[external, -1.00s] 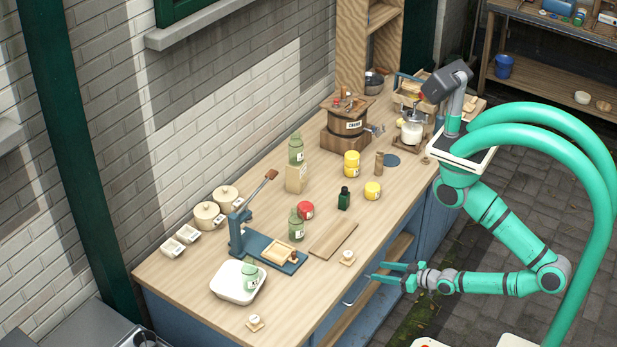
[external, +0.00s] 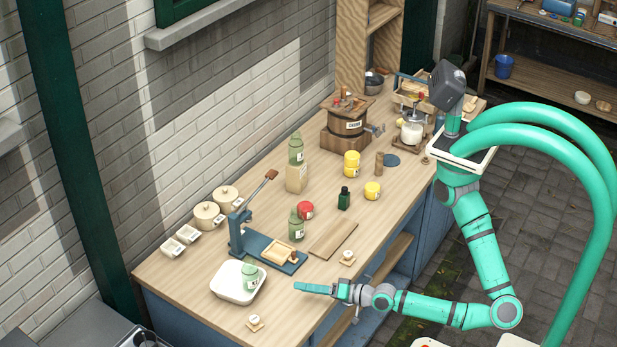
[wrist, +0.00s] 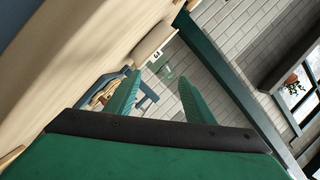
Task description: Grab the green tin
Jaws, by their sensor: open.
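Three pale green containers with white labels show in the external view. One (external: 250,277) stands in the white tray (external: 226,292) at the near left, one (external: 296,225) stands by the blue press, and one (external: 296,150) sits on a beige block. A small dark green bottle (external: 344,199) stands mid-counter. I cannot tell for sure which is the green tin. My gripper (external: 305,288) is open and empty, to the right of the tray at the counter's front edge. In the wrist view a pale green container (wrist: 167,73) shows between my gripper's fingers (wrist: 160,95), farther away.
The blue press (external: 270,252) stands behind the tray. A wooden board (external: 333,240), a red tin (external: 306,210) and yellow tins (external: 372,190) lie farther along. A small knob-like item (external: 255,322) sits near the front corner. Counter between gripper and tray looks clear.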

